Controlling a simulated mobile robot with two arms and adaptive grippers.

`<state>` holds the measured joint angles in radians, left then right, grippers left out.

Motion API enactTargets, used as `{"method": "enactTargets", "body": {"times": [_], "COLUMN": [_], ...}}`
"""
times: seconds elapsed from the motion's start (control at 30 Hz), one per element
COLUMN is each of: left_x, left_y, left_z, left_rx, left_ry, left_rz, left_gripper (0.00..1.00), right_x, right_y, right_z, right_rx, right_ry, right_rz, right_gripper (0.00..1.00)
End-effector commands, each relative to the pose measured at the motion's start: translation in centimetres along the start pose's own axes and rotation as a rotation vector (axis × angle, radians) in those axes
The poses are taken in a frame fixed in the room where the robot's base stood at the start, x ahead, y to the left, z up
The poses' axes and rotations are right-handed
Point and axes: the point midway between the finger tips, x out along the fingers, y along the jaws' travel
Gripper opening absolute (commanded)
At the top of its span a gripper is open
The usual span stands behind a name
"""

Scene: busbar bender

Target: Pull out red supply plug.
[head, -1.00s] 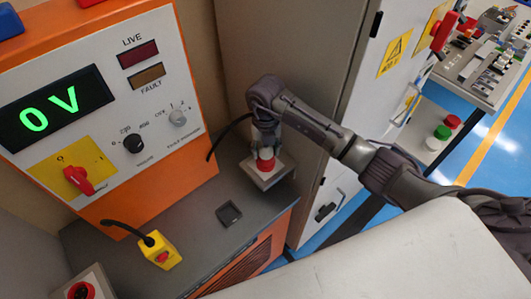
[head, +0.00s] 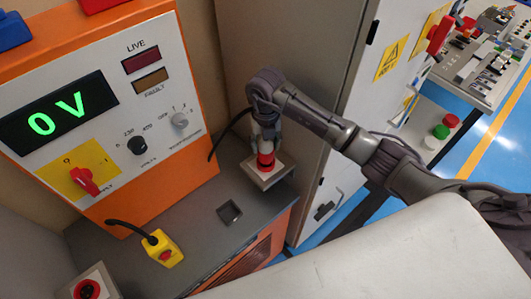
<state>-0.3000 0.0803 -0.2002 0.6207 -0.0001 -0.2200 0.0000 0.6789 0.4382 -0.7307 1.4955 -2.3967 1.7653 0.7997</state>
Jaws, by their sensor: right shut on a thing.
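The red supply plug (head: 265,161) sits upright in a pale square socket box (head: 282,174) at the back right of the grey bench top. A black cable runs from near it toward the orange cabinet. My right gripper (head: 265,151) points down from above and is shut on the red plug. The gripper hides the upper part of the plug. The plug appears to be in the socket. My left gripper is not in view.
The orange panel (head: 192,77) reads 0 V and carries a red rotary switch (head: 84,180) and dials. A yellow box with a red button (head: 163,250) and a small black square recess (head: 229,213) are on the bench. A grey cabinet (head: 290,50) stands close behind my right arm.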

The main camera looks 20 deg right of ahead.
Motion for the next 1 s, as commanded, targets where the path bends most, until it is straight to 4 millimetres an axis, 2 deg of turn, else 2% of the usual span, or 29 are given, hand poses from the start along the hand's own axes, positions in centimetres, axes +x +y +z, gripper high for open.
{"method": "enactTargets", "body": {"times": [0.37, 0.67, 0.9, 1.0], "left_x": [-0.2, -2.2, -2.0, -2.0], "left_y": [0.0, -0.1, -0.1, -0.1], "left_z": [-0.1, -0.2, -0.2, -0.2], "left_rx": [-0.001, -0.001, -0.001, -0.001], "left_ry": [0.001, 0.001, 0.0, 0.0], "left_rz": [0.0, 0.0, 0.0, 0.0], "left_gripper": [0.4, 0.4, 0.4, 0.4], "right_x": [-0.3, -3.1, -4.9, -5.1], "right_y": [0.0, 0.0, 0.0, 0.0], "right_z": [0.0, 0.1, 0.1, 0.0], "right_rx": [0.0, 0.0, 0.0, 0.0], "right_ry": [-0.001, -0.001, -0.002, -0.001], "right_rz": [0.0, 0.0, 0.001, 0.0], "right_gripper": [0.1, 0.1, 0.1, 0.1]}}
